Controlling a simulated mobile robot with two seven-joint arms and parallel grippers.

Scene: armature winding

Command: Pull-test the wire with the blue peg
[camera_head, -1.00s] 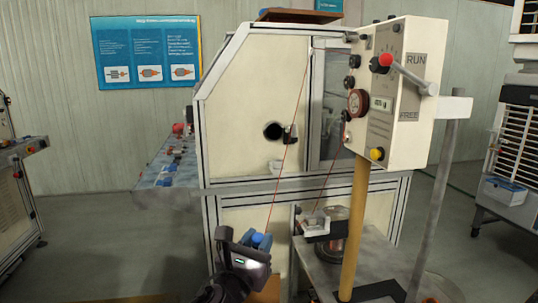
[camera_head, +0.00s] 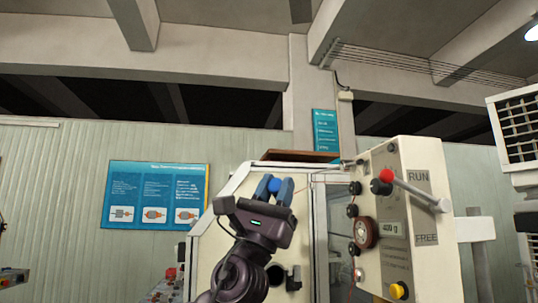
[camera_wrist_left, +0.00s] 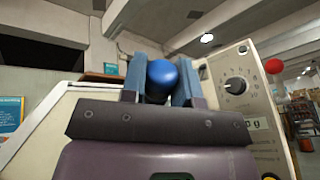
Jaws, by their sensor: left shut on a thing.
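My left gripper (camera_head: 274,190) is shut on the blue peg (camera_head: 275,185), raised high in front of the machine's upper left part. In the left wrist view the peg (camera_wrist_left: 163,77) shows as a rounded blue end between the two blue-grey fingers. The thin red wire (camera_head: 311,184) shows faintly to the right of the gripper, toward the tension box (camera_head: 405,215); its join to the peg cannot be made out. The box display reads 400 g. Its lever with a red knob (camera_head: 386,176) sits near the RUN label. My right gripper is not in view.
The cream machine housing (camera_head: 212,260) stands behind my left arm. A blue poster (camera_head: 155,195) hangs on the back wall. A white-framed rack (camera_head: 515,150) stands at the far right. The space above the gripper is free up to the ceiling beams.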

